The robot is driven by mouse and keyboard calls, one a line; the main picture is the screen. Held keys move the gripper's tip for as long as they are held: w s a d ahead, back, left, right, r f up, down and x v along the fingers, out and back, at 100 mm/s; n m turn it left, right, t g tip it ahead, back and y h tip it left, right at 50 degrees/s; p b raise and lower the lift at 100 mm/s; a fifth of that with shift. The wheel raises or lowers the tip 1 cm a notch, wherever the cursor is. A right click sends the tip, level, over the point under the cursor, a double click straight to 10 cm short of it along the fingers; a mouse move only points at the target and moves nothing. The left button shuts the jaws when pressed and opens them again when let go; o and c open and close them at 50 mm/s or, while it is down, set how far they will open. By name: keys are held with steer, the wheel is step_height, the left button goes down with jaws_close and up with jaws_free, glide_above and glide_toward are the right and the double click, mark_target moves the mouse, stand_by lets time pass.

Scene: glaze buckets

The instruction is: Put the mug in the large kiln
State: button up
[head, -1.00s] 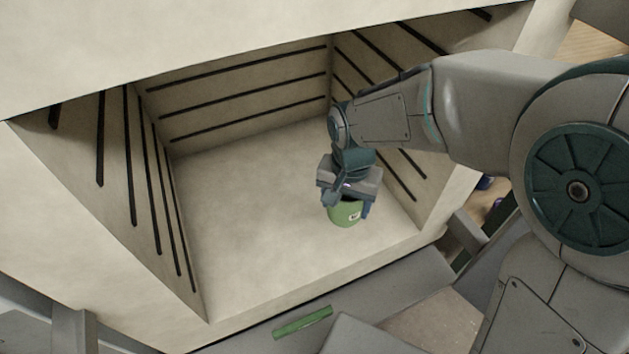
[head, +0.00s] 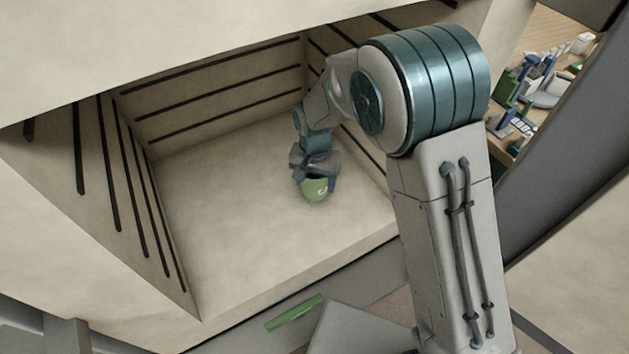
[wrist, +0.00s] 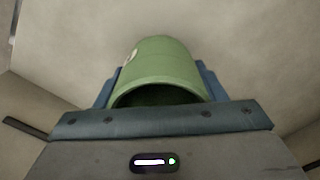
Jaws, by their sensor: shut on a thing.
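The green mug (head: 314,190) has a small pale mark on its side. It is inside the large kiln (head: 220,215), a cream chamber with dark slots along its walls. My gripper (head: 316,184) is shut on the mug, with a finger on either side of it. In the wrist view the mug (wrist: 160,72) lies between the two blue fingers, its dark opening toward the gripper body. The mug is over the kiln floor near the right wall. I cannot tell whether it touches the floor.
The kiln's left wall (head: 130,190) and front edge (head: 290,270) bound the chamber. The floor left of the mug is bare. A green strip (head: 294,313) is on the grey front below. A table with several items (head: 535,90) stands at the right.

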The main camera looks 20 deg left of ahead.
steer(key=shift+f, duration=0.5)
steer(key=shift+f, duration=0.2)
steer(key=o, duration=1.2)
steer(key=shift+r, duration=0.15)
step_height(320, 180, up, 8)
steer(key=shift+f, duration=0.2)
